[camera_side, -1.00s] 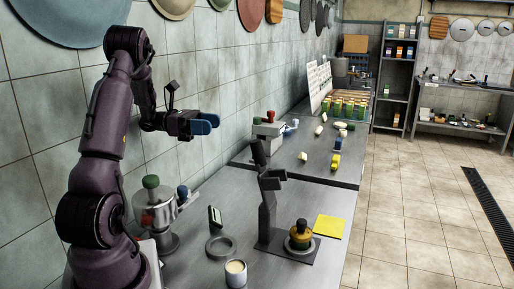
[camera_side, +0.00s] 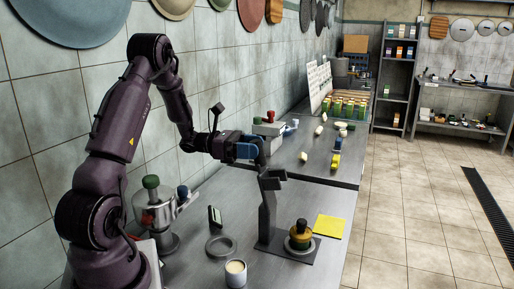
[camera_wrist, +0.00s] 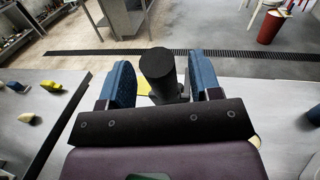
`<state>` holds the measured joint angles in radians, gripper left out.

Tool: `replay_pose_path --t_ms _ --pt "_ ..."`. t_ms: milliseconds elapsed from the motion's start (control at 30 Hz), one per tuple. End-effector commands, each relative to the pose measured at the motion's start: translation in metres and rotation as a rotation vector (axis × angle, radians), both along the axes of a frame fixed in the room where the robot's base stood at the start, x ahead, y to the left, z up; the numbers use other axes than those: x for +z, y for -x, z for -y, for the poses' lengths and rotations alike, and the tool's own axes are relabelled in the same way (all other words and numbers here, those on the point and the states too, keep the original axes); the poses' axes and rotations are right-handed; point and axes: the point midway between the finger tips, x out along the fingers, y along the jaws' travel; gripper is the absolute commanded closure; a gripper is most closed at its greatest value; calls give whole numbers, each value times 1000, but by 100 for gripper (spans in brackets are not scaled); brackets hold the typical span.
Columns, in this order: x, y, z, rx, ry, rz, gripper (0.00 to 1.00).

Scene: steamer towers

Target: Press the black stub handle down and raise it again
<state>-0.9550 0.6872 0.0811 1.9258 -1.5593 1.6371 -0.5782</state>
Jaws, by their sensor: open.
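The black stub handle (camera_wrist: 157,66) stands up between my gripper's two blue fingers in the wrist view, with a gap on each side. In the side view the handle is largely hidden by my gripper (camera_side: 250,150), at the top of the grey press post (camera_side: 267,212). My gripper (camera_wrist: 162,82) is open and level with the handle; I cannot tell whether a finger touches it. The post stands on a dark base plate (camera_side: 273,245).
A yellow sheet (camera_side: 329,227) lies right of the press. A cup (camera_side: 236,272), a grey ring (camera_side: 221,246) and a metal pot-like device (camera_side: 155,212) stand to the left. Food pieces lie on the farther counter (camera_side: 306,172). The tiled wall is behind.

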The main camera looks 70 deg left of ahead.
Motion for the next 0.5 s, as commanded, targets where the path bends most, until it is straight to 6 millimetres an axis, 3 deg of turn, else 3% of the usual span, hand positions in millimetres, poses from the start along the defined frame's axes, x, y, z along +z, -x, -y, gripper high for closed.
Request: replay_pose_path --t_ms 433,500 --pt "0 -11 7 1 0 0 42" --pt "0 -11 7 1 0 0 56"
